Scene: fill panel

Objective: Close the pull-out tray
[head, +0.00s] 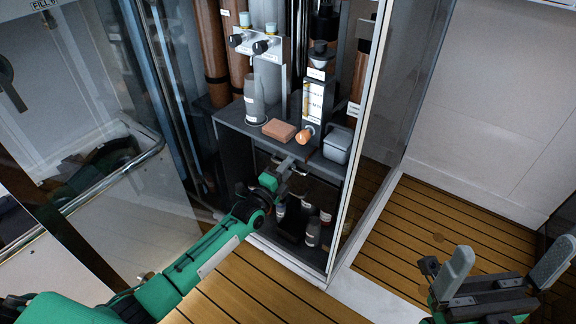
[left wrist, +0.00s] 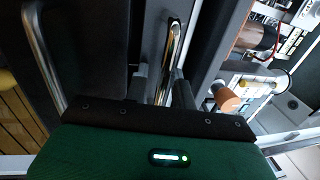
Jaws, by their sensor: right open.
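The grey pull-out tray (head: 233,122) is in the open cabinet in the head view. It carries a grey bottle (head: 254,98), a reddish block (head: 279,130), a black device with an orange knob (head: 304,135) and a grey box (head: 338,144). My left gripper (head: 285,170) is at the tray's front, just below its edge. In the left wrist view a shiny metal handle (left wrist: 172,45) runs between its close-set fingers, which appear shut on it; the contact is partly hidden. My right gripper (head: 497,275) is open and empty, low at the right, away from the tray.
Several small bottles (head: 312,232) stand in the dark compartment under the tray. A clear panel with a pale frame (head: 352,150) borders the cabinet on the right. A metal rail (head: 112,176) is at the left. The plank floor (head: 420,235) at the right is clear.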

